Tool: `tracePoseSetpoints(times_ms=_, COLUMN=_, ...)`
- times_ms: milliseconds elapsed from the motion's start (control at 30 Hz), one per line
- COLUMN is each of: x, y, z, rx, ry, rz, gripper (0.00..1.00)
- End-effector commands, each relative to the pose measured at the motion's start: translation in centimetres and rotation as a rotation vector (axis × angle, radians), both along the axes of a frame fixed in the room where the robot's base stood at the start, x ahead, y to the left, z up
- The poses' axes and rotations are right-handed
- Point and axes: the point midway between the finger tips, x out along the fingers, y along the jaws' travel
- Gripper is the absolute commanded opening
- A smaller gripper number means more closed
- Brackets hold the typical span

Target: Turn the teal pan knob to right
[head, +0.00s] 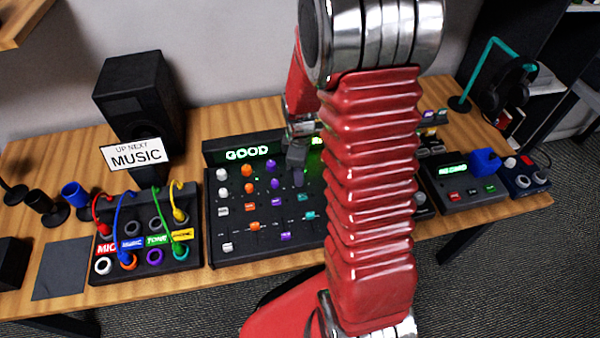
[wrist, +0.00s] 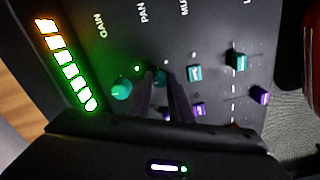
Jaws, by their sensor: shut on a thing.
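The teal pan knob (wrist: 161,75) is in the wrist view, under the PAN label and partly hidden between my fingers. My gripper (head: 298,176) points down at the mixer (head: 222,247), and its two dark fingers are closed on either side of that knob. I cannot make out the knob's pointer mark. A teal gain knob (wrist: 121,89) stands just left of the fingers, and a teal mute button (wrist: 195,73) just right of them. In the head view my gripper and arm hide the pan knob.
White, orange and purple knobs (head: 272,184) stand left of my gripper. A teal fader (wrist: 237,62) is further along the strip. The mixer's display (head: 247,152) reads GOOD. A cable box (head: 151,262) and speaker (head: 140,95) are to the left.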

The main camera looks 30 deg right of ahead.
Motion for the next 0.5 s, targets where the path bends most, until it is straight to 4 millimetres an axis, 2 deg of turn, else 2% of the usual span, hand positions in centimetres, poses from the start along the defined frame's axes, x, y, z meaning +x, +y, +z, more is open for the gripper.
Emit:
tracePoseSetpoints(times_ms=100, x=0.03, y=-0.01, z=0.02, rx=-0.001, ry=-0.001, rz=0.000, gripper=0.00)
tracePoseSetpoints(times_ms=500, x=0.04, y=-0.02, z=0.03, rx=-0.001, ry=-0.001, rz=-0.032, gripper=0.00)
